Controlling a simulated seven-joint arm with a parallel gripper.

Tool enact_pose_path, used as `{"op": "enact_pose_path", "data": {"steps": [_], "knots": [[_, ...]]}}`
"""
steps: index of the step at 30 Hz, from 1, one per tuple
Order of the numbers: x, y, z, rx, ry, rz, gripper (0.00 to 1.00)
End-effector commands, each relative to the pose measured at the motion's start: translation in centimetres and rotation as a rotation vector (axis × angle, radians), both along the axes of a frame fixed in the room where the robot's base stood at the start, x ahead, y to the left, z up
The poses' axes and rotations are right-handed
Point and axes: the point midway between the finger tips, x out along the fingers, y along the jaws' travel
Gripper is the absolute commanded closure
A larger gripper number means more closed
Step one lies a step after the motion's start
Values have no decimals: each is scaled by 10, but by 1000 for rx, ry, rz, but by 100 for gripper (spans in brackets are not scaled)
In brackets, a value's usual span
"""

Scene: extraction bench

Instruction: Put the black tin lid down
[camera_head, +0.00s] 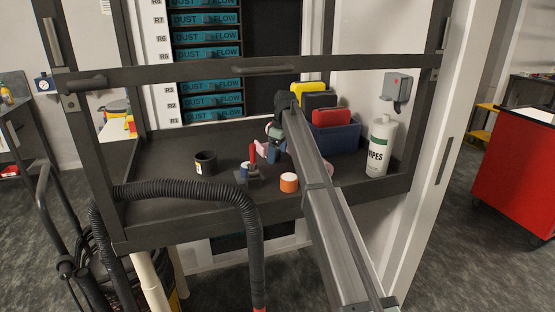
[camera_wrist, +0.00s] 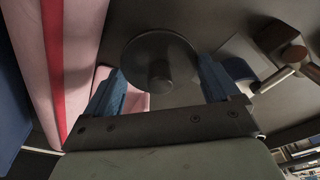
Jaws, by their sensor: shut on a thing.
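The black tin lid (camera_wrist: 143,48), a dark round disc with a knob in its middle, is between the blue fingers of my gripper (camera_wrist: 160,85) in the wrist view. My gripper is shut on it. In the head view my gripper (camera_head: 274,146) is over the middle of the dark bench tray, at the far end of my arm. I cannot make out the lid clearly there. A black open-topped tin (camera_head: 205,165) stands upright on the tray, to the left of my gripper and apart from it.
A red-handled tool in a small holder (camera_head: 250,173) and an orange-and-white roll (camera_head: 289,183) stand in front of my gripper. A blue bin (camera_head: 340,138) with coloured cases is behind right, and a wipes bottle (camera_head: 381,147) at right. A black hose (camera_head: 190,187) crosses the front edge.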

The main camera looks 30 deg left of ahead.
Motion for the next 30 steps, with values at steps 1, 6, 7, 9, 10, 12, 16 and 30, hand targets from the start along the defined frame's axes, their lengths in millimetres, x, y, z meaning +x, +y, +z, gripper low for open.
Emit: {"op": "enact_pose_path", "data": {"steps": [1,6,7,9,10,12,16,30], "knots": [[-1,-1,-7,-1,1,0,40],[-1,0,-26,-1,1,0,40],[0,0,-27,-1,1,0,40],[0,0,-28,0,0,0,40],[0,0,-28,0,0,0,40],[0,0,-28,0,0,0,40],[0,0,-29,0,0,0,40],[0,0,-30,0,0,0,0]]}}
